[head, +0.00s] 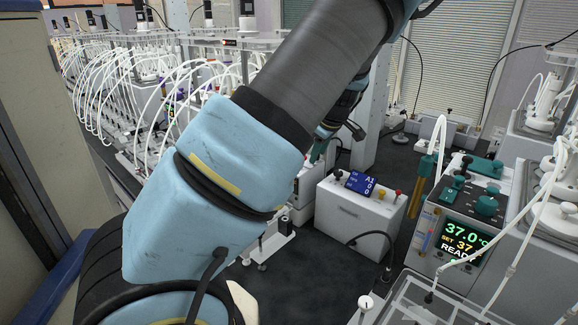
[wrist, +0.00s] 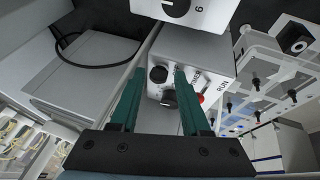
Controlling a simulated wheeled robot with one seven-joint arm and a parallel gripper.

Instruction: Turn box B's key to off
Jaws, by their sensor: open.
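In the wrist view my gripper (wrist: 156,76) is open, with its two green fingers apart. Beyond and between the fingers is a light grey box (wrist: 214,64) with two black knobs, the farther one (wrist: 158,74) and the nearer one (wrist: 168,99). A red button (wrist: 200,98) and the word RUN are on its right side. No letter B is readable, so I cannot tell whether this is box B or which knob is its key. In the head view my gripper (head: 319,151) shows only as a green finger behind my arm, left of a white box (head: 355,226).
Another box (wrist: 205,15) with a black knob marked 6 stands at the top of the wrist view. A grey case (wrist: 85,75) lies left. In the head view a heater unit (head: 462,230) with a display and tubing stands right; racks of white tubes (head: 130,90) fill the left.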

